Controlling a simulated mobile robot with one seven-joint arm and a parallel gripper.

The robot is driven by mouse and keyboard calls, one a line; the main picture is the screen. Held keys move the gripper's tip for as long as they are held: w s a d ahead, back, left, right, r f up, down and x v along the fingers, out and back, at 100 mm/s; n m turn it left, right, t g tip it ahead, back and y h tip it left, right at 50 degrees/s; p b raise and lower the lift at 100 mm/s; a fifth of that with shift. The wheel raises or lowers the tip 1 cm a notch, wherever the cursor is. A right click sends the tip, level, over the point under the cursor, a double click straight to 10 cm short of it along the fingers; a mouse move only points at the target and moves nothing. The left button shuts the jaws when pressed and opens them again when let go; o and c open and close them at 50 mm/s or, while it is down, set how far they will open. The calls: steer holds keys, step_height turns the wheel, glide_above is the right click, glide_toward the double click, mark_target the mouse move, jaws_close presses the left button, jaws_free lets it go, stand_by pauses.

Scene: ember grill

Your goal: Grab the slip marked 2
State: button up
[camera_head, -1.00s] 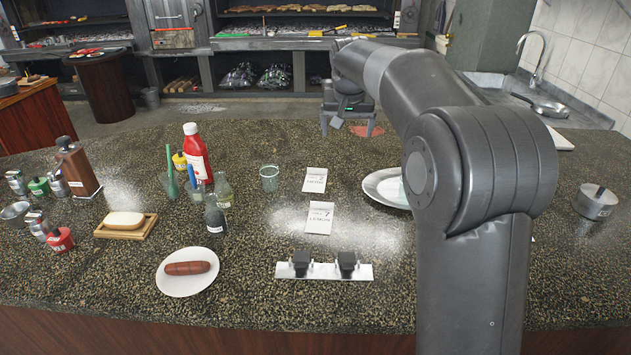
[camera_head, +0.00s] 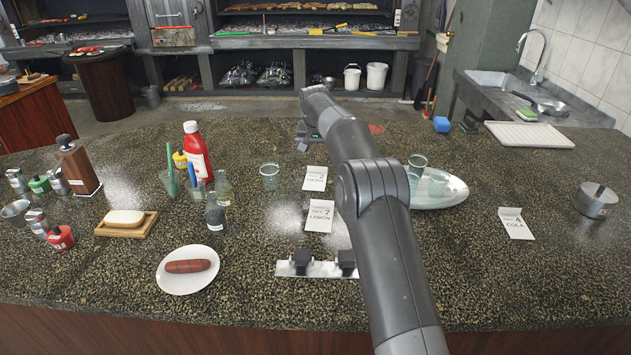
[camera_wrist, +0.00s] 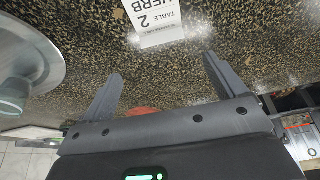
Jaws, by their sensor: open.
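The slip marked 2 (camera_wrist: 158,22) is a white paper card reading "TABLE 2 HERB", flat on the speckled counter. It shows upside down at the top of the wrist view. In the head view, the far centre slip (camera_head: 315,178) appears to be the same one; its print is small. My gripper (camera_wrist: 164,68) is open and empty, its two dark fingers spread apart short of the slip, with a gap between. In the head view, my gripper (camera_head: 307,138) is beyond the slip, over the back of the counter, partly hidden by my arm.
A slip marked 7 LEMON (camera_head: 319,222) lies nearer, and a slip marked 4 COLA (camera_head: 515,224) lies right. A white plate (camera_head: 455,197) with cups stands right of my arm. A clear green cup (camera_head: 269,177) stands left of the far slip. A metal clip bar (camera_head: 322,269) lies in front.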

mark_target(317, 172)
steer(key=x, duration=0.8)
steer(key=shift+s+a, duration=0.15)
steer(key=shift+a, duration=0.1)
steer(key=shift+c, duration=0.3)
steer(key=c, duration=1.1)
